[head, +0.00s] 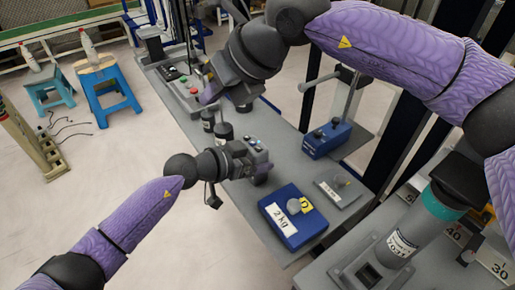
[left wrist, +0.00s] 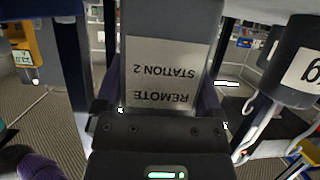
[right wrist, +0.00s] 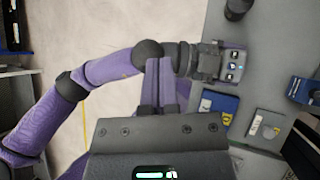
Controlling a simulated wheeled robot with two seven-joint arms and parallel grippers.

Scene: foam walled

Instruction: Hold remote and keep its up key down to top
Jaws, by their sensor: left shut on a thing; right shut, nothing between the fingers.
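The remote (head: 262,166) is a grey block with several buttons on its top face. My left gripper (head: 243,160) is shut on it and holds it over the bench. In the left wrist view the remote (left wrist: 165,70) fills the space between the fingers, its "REMOTE STATION 2" label upside down. In the right wrist view the remote's button face (right wrist: 233,66) shows at upper right. My right gripper (head: 209,95) is shut and empty, above and to the left of the remote in the head view. Its closed fingers (right wrist: 163,75) appear apart from the remote. I cannot tell whether any key is down.
A blue box labelled 2 kg (head: 281,222) and a grey plate (head: 328,195) lie on the bench (head: 288,150). A blue device (head: 326,140) stands behind. A dark weight (left wrist: 295,60) shows close by in the left wrist view. Blue stools (head: 107,92) stand left on open floor.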

